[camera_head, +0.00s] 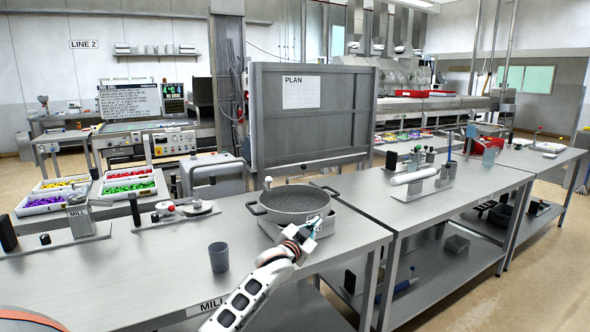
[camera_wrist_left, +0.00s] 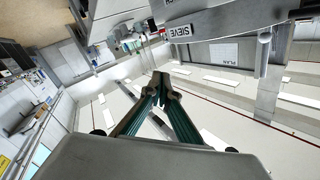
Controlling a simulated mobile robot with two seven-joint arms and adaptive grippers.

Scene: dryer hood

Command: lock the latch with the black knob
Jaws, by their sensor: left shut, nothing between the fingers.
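Several small black knobs show in the head view, and I cannot tell which belongs to the latch. One black knob (camera_head: 155,217) is on a low plate fixture (camera_head: 178,215) with a red knob and a pale round part, left of the pan. Another black knob (camera_head: 45,239) is on the mill fixture (camera_head: 82,235) at the far left. My left gripper (camera_head: 312,228) is at the front of the round grey pan (camera_head: 296,203), near its stand. In the left wrist view its green fingers (camera_wrist_left: 160,82) meet at the tips, shut and empty. My right gripper is out of view.
A grey cup (camera_head: 219,257) stands on the mill table (camera_head: 150,272), left of my left arm. Another steel table (camera_head: 395,205), to the right, carries a white cylinder on a fixture (camera_head: 414,180). A large grey panel (camera_head: 312,115) stands behind.

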